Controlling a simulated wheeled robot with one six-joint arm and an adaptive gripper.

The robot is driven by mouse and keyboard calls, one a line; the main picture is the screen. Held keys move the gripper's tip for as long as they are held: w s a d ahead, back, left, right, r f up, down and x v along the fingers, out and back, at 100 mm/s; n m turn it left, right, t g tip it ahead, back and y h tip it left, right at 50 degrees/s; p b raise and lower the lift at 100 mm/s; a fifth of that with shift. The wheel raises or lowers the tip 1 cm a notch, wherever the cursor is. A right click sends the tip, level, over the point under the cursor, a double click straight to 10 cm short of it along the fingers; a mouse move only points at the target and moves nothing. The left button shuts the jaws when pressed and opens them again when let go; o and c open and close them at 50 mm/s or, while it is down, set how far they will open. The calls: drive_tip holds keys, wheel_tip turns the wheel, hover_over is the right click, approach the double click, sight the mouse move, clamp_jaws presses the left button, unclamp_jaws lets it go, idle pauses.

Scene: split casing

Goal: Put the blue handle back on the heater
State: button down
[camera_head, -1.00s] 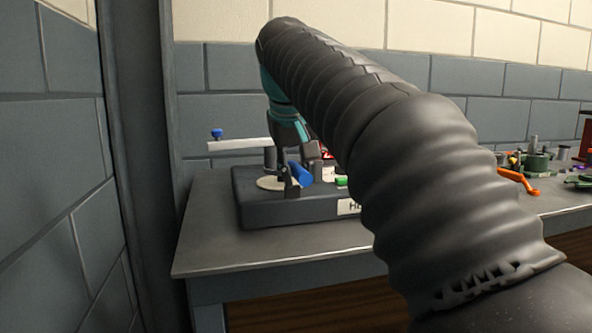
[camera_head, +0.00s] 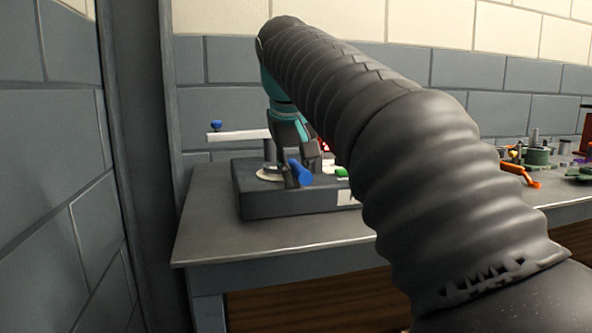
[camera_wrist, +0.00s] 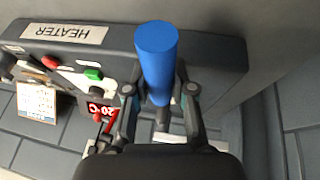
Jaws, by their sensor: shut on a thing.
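The blue handle (camera_wrist: 157,62) is a cylinder held between the fingers of my gripper (camera_wrist: 158,100) in the wrist view. In the head view the blue handle (camera_head: 300,173) shows at the tip of my gripper (camera_head: 298,170), low over the heater. The heater (camera_head: 290,203) is a dark grey box on the table; its label and panel show in the wrist view (camera_wrist: 120,45). A pale disc (camera_head: 268,175) lies on its top beside the gripper. Whether the handle touches the heater cannot be told; the spot beneath it is hidden.
A white bar with a blue knob (camera_head: 216,125) sticks out left behind the heater. The heater panel has a green button (camera_wrist: 94,74), a red button (camera_wrist: 50,62) and a red display (camera_wrist: 100,110). Orange and green parts (camera_head: 538,156) stand at the right. The front left of the table (camera_head: 215,235) is bare.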

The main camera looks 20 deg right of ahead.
idle(0.3)
drive_tip(key=c, duration=0.9)
unclamp_jaws()
drive_tip(key=shift+f, duration=0.1)
wheel_tip(320, 180, up, 6)
drive_tip(key=p, duration=0.5)
drive_tip(key=shift+f, duration=0.15)
drive_tip(key=shift+r, duration=2.35)
